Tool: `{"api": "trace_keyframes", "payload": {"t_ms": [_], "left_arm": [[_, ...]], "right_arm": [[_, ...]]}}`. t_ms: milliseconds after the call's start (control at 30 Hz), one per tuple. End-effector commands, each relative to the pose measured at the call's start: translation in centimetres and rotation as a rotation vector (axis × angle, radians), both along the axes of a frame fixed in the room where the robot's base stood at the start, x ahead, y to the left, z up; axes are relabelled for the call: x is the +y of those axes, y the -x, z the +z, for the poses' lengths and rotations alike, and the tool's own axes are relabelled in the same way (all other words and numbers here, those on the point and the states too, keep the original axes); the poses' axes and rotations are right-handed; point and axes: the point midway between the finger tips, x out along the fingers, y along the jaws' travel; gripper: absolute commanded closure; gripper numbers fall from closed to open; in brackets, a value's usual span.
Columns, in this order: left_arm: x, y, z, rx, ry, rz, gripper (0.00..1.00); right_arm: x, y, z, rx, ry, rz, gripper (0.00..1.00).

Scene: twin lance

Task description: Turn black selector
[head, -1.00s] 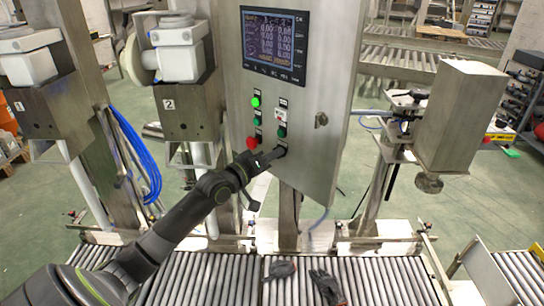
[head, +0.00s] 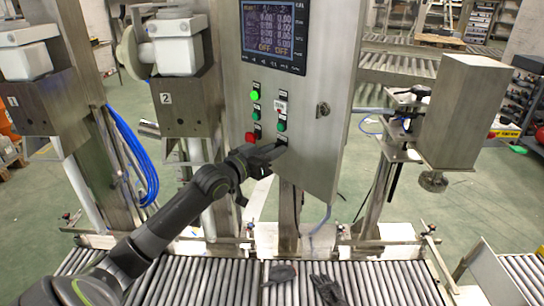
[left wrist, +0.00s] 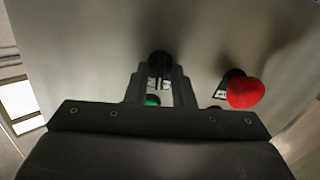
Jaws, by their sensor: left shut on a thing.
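The black selector (left wrist: 160,63) sits low on the steel panel; in the left wrist view it shows between the tips of my two fingers. My left gripper (left wrist: 160,80) is shut on it. In the head view my left gripper (head: 278,148) reaches up from the lower left to the bottom of the panel's button group and mostly hides the selector. Which way the selector points is too small and covered to tell. My right gripper is not in view.
A red button (head: 250,137) lies just left of my left gripper and also shows in the left wrist view (left wrist: 245,92). A lit green button (head: 254,95) and a display (head: 273,35) are above. A roller conveyor (head: 220,280) with dark gloves (head: 326,289) runs below.

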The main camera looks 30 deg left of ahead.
Motion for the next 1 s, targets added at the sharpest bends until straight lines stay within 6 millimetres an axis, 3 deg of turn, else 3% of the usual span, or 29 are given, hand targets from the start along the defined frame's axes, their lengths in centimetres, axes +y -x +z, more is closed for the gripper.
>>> {"api": "trace_keyframes", "payload": {"t_ms": [300,800,833,900,1000], "left_arm": [[-0.02,0.01,-0.11,-0.022,-0.116,0.000,1.00],[-0.03,0.02,-0.03,-0.025,-0.136,0.001,1.00],[-0.03,0.02,-0.03,-0.025,-0.136,0.001,0.77],[-0.03,0.02,-0.03,-0.026,-0.135,0.001,0.70],[-0.03,0.01,-0.03,-0.026,-0.135,0.000,0.70]], "right_arm": [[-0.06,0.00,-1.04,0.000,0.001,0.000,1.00],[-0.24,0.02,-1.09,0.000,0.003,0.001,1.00],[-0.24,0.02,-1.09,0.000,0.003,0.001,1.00],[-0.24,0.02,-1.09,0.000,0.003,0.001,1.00],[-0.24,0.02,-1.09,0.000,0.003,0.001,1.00]]}}
